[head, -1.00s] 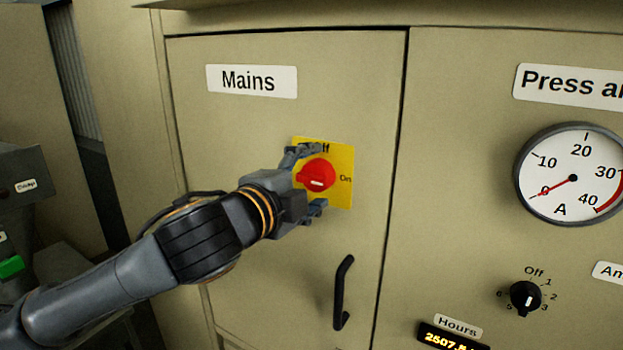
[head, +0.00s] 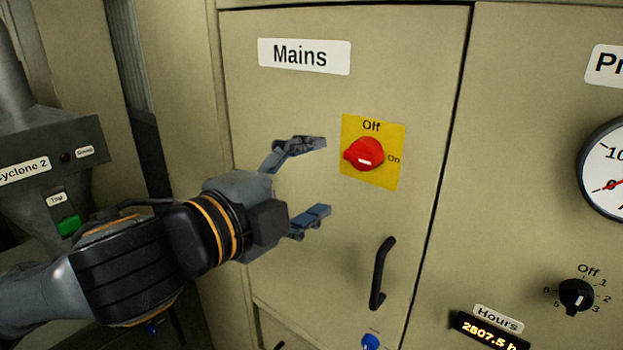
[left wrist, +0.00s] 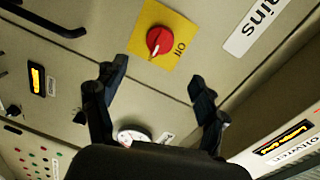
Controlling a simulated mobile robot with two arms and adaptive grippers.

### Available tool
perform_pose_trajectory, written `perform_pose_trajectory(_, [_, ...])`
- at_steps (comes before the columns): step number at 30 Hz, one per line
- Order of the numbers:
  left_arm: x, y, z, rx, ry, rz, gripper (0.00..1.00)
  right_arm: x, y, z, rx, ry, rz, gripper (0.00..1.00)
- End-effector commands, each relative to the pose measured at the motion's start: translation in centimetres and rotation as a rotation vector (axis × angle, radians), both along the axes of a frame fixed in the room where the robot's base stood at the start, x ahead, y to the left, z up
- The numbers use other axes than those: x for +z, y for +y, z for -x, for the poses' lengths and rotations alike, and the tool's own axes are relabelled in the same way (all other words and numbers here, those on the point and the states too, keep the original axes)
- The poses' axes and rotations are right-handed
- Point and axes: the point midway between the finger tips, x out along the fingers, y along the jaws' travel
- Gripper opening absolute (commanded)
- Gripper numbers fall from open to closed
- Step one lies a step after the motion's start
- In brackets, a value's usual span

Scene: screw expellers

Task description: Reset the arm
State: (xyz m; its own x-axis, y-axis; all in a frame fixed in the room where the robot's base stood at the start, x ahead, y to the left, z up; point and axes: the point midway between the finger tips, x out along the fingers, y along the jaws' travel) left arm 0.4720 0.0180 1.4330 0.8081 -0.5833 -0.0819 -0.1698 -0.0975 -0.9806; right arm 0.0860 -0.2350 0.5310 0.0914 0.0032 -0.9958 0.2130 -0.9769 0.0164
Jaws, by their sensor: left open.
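My left gripper (head: 312,180) is open and empty in the head view. It is in front of the beige cabinet door, to the left of the red rotary mains switch (head: 364,155), with a visible gap between. The switch sits on a yellow plate (head: 391,174) marked Off and On, and its white mark points toward the lower right side, near On. In the left wrist view the open fingers (left wrist: 157,103) are apart, with the red knob (left wrist: 160,41) beyond them and nothing between them. My right gripper is not in view.
The cabinet door has a black handle (head: 381,273) below the switch. To the right are a round gauge (head: 608,170), a black selector knob (head: 576,294) and an Hours display (head: 487,332). A grey box with a green button (head: 68,225) stands at the left.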

Motion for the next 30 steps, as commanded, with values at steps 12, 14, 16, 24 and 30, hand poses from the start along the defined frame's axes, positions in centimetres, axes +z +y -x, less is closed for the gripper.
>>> perform_pose_trajectory(12, [-3.9, 0.0, -0.7, 0.024, 0.137, 0.101, 0.72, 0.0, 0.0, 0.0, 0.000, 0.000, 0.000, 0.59])
perform_pose_trajectory(14, [-5.9, 0.3, -1.0, 0.047, 0.208, 0.155, 0.72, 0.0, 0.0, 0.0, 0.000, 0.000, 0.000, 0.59])
perform_pose_trajectory(16, [-8.5, 0.8, -1.3, 0.084, 0.300, 0.227, 0.72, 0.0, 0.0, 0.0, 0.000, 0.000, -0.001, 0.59])
perform_pose_trajectory(24, [-20.4, 4.6, -0.9, 0.324, 0.670, 0.478, 0.72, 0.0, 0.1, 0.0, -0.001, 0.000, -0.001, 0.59])
perform_pose_trajectory(30, [-30.9, 9.0, 2.7, 0.599, 0.948, 0.621, 0.72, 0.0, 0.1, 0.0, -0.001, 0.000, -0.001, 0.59])
